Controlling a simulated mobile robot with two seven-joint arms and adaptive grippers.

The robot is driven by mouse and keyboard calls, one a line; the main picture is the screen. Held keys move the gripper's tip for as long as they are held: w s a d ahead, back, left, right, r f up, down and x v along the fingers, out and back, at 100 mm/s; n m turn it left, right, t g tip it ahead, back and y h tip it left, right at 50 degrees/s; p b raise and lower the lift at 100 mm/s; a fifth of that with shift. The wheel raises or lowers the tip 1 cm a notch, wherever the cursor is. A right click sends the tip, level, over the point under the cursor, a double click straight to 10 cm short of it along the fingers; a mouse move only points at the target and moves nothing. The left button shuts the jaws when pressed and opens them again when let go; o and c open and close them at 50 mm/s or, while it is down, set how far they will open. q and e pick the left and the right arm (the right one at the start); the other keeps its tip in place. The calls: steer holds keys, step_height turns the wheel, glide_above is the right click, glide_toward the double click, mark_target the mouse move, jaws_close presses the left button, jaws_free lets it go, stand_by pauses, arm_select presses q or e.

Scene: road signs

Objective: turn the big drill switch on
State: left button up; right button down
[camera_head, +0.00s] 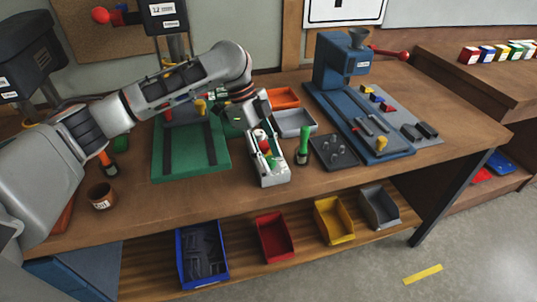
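A large drill with a dark, labelled head (163,15) stands at the back left, its green slotted base (217,163) on the bench. My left arm crosses in front of its column and hides part of it. I cannot make out its switch. My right gripper is out of view.
A brown cup (101,196) stands at front left.

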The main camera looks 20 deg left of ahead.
arm_select(q)
steer(key=c, duration=1.1)
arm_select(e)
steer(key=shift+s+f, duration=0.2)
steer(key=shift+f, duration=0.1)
arm_select(q)
steer(key=shift+o, duration=0.2)
